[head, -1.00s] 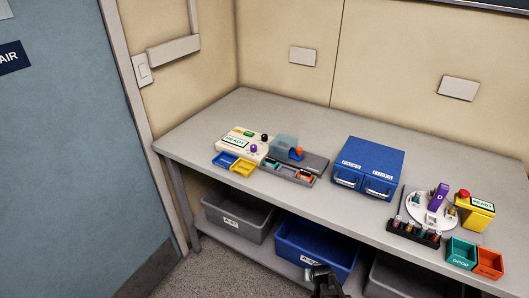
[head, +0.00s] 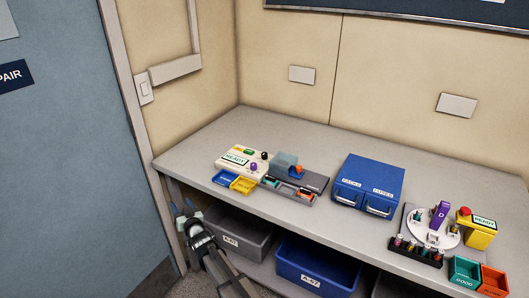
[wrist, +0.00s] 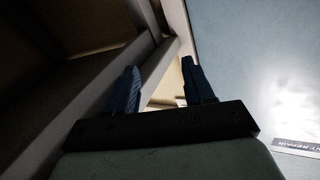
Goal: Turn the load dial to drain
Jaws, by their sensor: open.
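A cream console (head: 241,161) with a green READY screen stands at the left of the bench. It carries a purple knob (head: 253,167) and a black knob (head: 264,155). At the right, a purple handle marked D (head: 439,215) sits on a round white plate (head: 424,232). No dial label for load or drain is readable. My gripper (head: 184,208) is open and empty, low in front of the bench's left end, below the top and apart from both devices. In the wrist view my open fingers (wrist: 160,82) show with nothing between them.
Blue and yellow trays (head: 235,182) and a grey fixture (head: 298,182) are by the console. A blue drawer box (head: 368,184) stands mid-bench. A yellow READY unit (head: 479,236) and vial rack (head: 416,252) are right. Bins (head: 317,262) sit below. The bench's back strip is clear.

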